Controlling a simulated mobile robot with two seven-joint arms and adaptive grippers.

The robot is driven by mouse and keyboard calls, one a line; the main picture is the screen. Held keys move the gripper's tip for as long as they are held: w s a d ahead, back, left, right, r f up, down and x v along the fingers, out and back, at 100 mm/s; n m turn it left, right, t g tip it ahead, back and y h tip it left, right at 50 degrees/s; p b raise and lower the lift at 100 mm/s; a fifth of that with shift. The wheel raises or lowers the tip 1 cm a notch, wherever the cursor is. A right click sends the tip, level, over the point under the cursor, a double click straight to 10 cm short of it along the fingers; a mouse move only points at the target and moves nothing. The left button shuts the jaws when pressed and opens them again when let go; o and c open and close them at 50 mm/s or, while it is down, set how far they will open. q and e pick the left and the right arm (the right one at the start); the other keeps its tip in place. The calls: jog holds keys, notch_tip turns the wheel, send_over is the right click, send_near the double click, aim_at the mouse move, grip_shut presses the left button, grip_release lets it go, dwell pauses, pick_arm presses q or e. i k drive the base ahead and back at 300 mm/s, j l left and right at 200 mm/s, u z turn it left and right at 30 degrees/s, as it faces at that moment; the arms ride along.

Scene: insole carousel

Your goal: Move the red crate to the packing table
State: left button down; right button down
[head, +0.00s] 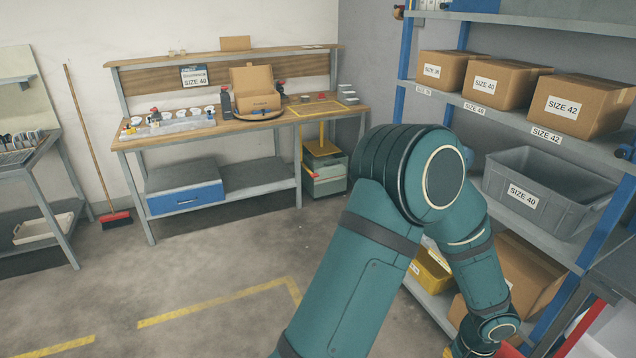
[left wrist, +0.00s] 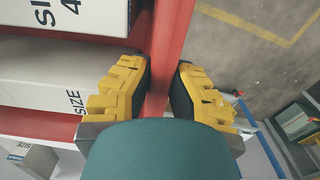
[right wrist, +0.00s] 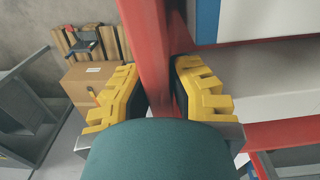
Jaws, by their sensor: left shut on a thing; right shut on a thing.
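The red crate (head: 583,328) shows only in part at the bottom right of the head view. My left gripper (left wrist: 165,85) is shut on one red wall of the crate (left wrist: 171,40), a finger on each side. My right gripper (right wrist: 160,85) is shut on another red wall of the crate (right wrist: 148,40). White boxes (left wrist: 65,78) with size labels lie inside the crate; they also show in the right wrist view (right wrist: 265,85). The wooden-topped bench (head: 225,128), which appears to be the packing table, stands across the room with an open carton (head: 252,88) on it.
A blue-posted shelf rack (head: 555,120) with cartons and a grey SIZE 40 bin (head: 545,195) stands close on the right. A broom (head: 115,218) leans on the wall left of the bench. Open floor (head: 190,275) with yellow lines lies before the bench.

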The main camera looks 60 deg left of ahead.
aim_at(316, 109)
jog(key=u, duration=1.6)
jog(key=i+u, duration=0.25)
jog(key=i, duration=4)
